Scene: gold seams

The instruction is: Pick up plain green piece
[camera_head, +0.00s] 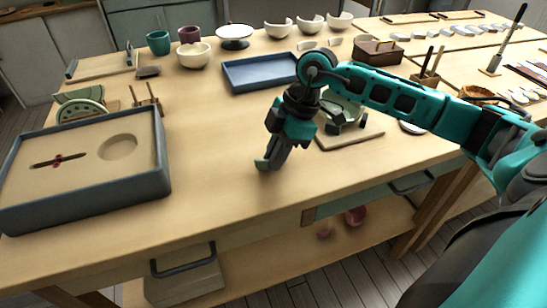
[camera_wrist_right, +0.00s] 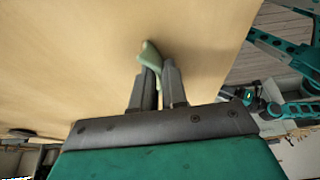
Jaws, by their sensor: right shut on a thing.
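The plain green piece (camera_head: 262,164) is a small pale green shard. My right gripper (camera_head: 270,160) is shut on it, over the bare wood near the front of the table. I cannot tell whether the piece touches the table. My left gripper is not in view.
A grey-rimmed sand tray (camera_head: 165,170) stands at the left. A blue tray (camera_head: 240,80) lies behind the gripper. A wooden board (camera_head: 365,135) with a green bowl (camera_head: 345,108) is to the right. The table's middle (camera_head: 200,140) is clear.

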